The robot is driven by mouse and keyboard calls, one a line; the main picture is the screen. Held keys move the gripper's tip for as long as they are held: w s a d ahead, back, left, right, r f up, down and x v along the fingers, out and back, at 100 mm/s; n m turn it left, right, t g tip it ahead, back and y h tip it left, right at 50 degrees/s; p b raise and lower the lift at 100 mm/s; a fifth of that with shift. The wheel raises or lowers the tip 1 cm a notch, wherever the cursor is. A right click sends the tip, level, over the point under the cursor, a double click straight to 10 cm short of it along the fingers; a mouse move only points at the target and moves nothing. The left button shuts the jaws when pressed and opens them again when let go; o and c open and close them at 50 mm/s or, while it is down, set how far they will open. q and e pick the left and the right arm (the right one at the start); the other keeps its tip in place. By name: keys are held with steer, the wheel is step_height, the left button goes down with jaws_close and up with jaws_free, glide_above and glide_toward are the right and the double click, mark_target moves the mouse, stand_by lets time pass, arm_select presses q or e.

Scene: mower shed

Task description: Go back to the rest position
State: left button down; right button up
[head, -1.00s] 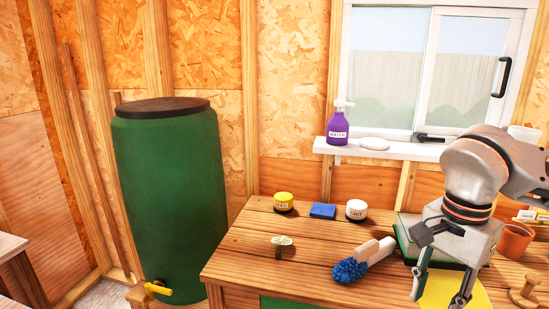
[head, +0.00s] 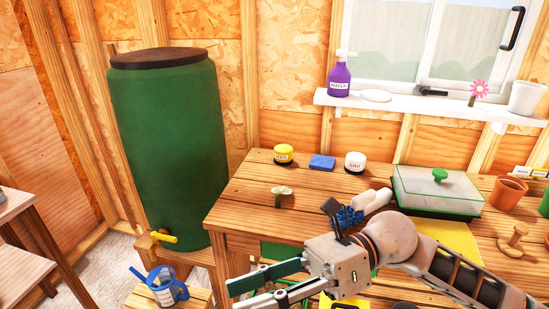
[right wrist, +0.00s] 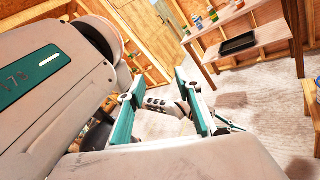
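My right gripper (head: 235,297) is low in front of the workbench in the head view, with its fingers pointing left. The right wrist view shows its two teal fingers (right wrist: 160,98) spread apart. No held object can be made out between them. Beyond them in that view is a grey and black arm part, probably of my left arm; its gripper's state cannot be made out. My left gripper does not show in the head view.
The workbench (head: 240,212) carries a blue brush (head: 349,216), jars, a blue sponge (head: 322,162) and a clear-lidded tray (head: 438,190). A green barrel (head: 168,150) stands left; a blue watering jug (head: 167,288) is below it. A shelved table (right wrist: 258,55) stands across the floor.

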steer(key=w+d+m+t+y, duration=0.1)
steer(key=w+m+t+y, duration=0.5)
steer(key=w+m+t, duration=0.8)
steer(key=w+d+f+m+t+h, duration=0.1)
steer(key=d+f+m+t+h, duration=0.45)
steer(key=f+m, duration=0.4)
steer(key=w+d+f+m+t+h, duration=0.1)
steer(key=d+f+m+t+h, duration=0.4)
steer(key=m, duration=0.8)
steer(key=s+d+f+m+g+h, duration=0.2)
steer(key=s+d+f+m+h, duration=0.1)
steer(key=f, duration=0.6)
steer(key=s+d+f+m+g+h, duration=0.3)
steer(key=s+d+f+m, duration=0.2)
steer(key=s+f, duration=0.2)
steer(key=s+d+f+m+g+h, duration=0.2)
steer(key=s+d+f+m+h, duration=0.1)
steer(key=f, duration=0.9)
steer(key=shift+s+d+m, duration=0.5)
steer(key=shift+s+m, duration=0.05)
steer(key=shift+s, duration=0.6)
steer(key=shift+r+g+h, duration=0.1)
steer(key=shift+g+h, duration=0.15)
